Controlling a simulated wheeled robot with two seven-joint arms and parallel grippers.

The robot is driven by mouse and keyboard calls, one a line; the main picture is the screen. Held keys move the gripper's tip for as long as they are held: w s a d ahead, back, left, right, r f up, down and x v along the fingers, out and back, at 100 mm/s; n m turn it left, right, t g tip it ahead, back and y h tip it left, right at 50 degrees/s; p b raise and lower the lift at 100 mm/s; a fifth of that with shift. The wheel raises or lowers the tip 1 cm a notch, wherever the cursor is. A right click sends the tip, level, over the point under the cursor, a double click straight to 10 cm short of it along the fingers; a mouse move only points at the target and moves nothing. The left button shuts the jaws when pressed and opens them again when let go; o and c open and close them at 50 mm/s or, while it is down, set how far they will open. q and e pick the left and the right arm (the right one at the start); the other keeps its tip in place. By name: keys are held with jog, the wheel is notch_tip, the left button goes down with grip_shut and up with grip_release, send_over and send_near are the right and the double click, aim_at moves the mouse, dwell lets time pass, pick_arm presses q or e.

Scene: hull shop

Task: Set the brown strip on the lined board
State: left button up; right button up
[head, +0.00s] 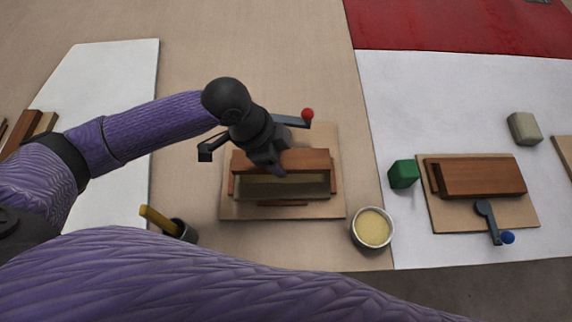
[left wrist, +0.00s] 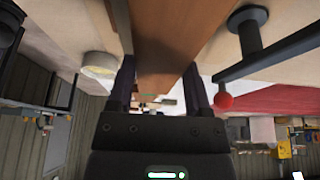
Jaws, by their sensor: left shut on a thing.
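My left gripper (head: 274,166) reaches in over the middle board and is shut on the brown strip (head: 308,160). The strip lies across the rear part of the lined board (head: 235,209), long side left to right. I cannot tell whether it touches what is below. In front of it a pale olive band (head: 285,188) shows between low brown end pieces. In the left wrist view the fingers (left wrist: 160,88) stand either side of the strip (left wrist: 170,30). My right gripper is out of view.
A lever with a red knob (head: 307,114) stands just behind the strip. A cream-filled bowl (head: 372,228) and a dark cup (head: 181,231) with a yellow handle flank the board. At right are a green block (head: 404,174) and another board (head: 450,218) bearing a brown piece and blue-knobbed lever.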

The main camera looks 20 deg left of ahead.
pick_arm(q)
notch_tip(320, 180, down, 4)
jog(key=shift+f+b, duration=0.15)
jog(key=shift+b, duration=0.65)
jog(key=shift+f, duration=0.1)
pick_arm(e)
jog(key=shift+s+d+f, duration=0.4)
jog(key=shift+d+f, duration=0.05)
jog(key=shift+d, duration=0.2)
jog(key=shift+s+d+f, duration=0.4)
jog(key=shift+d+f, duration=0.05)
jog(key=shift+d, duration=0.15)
